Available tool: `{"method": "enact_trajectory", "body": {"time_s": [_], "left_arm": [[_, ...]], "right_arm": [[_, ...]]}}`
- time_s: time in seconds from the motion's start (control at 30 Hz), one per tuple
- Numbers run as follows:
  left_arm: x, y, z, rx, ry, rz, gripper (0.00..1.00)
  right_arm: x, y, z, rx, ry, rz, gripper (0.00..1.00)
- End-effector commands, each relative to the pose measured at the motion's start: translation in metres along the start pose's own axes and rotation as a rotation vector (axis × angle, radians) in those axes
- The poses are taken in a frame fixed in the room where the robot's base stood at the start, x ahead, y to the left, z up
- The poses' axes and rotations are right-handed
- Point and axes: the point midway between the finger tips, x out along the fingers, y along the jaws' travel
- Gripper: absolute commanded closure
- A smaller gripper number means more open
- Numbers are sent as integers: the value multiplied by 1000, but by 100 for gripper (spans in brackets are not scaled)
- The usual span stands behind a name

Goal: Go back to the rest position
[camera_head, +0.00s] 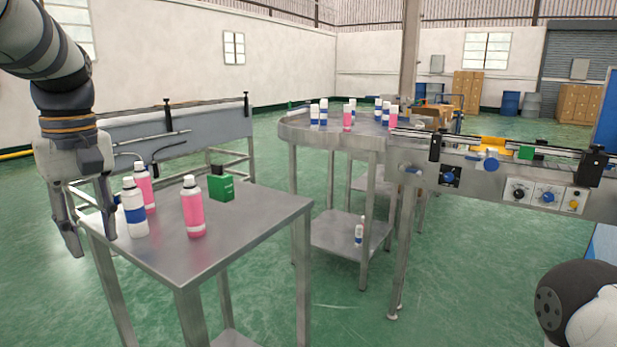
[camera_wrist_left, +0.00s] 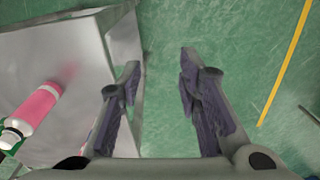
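My left gripper (camera_head: 88,232) hangs fingers down at the left edge of the small metal table (camera_head: 262,222). In the left wrist view the left gripper (camera_wrist_left: 160,85) is open, its two dark pads apart with only green floor and the table edge between them. A white can with a blue band (camera_head: 134,208) and two pink cans (camera_head: 194,212) (camera_head: 145,188) stand upright on the table, right of the gripper and apart from it. A pink can also shows in the left wrist view (camera_wrist_left: 36,108). My right gripper is not in view.
A green box (camera_head: 221,187) stands on the same table. A round metal table (camera_head: 335,137) holds several cans, and one can (camera_head: 359,232) stands on its lower shelf. A conveyor (camera_head: 470,180) with knobs is at the right. Green floor lies open in front.

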Motion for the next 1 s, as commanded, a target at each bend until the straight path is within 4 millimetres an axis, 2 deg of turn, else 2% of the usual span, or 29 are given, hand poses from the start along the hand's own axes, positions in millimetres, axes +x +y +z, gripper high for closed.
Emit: {"method": "enact_trajectory", "body": {"time_s": [0.03,0.17,0.2,0.27,0.3,0.37,0.4,0.47,0.5,0.6,0.7,0.73,0.83,1.0], "left_arm": [[40,2,0,33,-9,-33,68],[137,-2,7,151,3,-92,68],[170,-7,13,196,5,-109,68],[219,-19,28,273,4,-135,68],[250,-29,40,328,2,-148,68],[294,-47,64,418,-5,-164,68],[320,-61,83,480,-12,-169,68],[355,-85,115,573,-29,-169,68],[374,-102,139,637,-43,-164,68],[404,-143,201,783,-83,-129,68],[412,-174,253,887,-119,-78,68],[412,-180,264,908,-127,-64,68],[409,-193,290,954,-140,-26,68],[407,-196,297,968,-142,-12,68]], "right_arm": [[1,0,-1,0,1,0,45],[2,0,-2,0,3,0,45],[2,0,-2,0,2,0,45],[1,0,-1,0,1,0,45],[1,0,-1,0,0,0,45],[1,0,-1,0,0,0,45],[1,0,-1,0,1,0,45],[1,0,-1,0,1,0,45],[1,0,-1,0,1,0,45],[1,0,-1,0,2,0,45],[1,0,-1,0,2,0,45],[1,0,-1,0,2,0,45],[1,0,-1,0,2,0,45],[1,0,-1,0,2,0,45]]}}
